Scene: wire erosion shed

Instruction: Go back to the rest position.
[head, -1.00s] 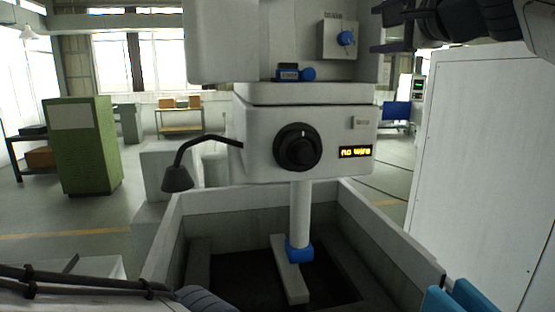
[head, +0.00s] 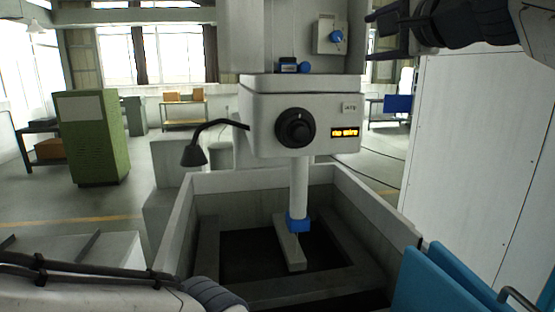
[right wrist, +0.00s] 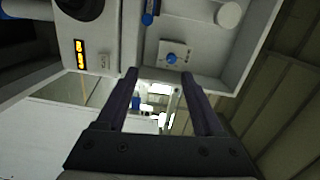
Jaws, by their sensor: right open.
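My right gripper (head: 374,36) is at the upper right of the head view, beside the upper part of the wire erosion machine (head: 258,100). Its two dark fingers are apart with nothing between them. In the right wrist view my right gripper (right wrist: 158,75) is also open and empty, with the machine tipped sideways beyond it. My left arm runs along the bottom left of the head view; its gripper is out of the picture.
The machine has a black dial (head: 295,128), a lit display (head: 345,132) and a bent black lamp (head: 195,154). Its open tank (head: 180,225) is below. Blue panels (head: 445,280) are lower right, a white cabinet (head: 465,140) right, a green cabinet (head: 92,140) left.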

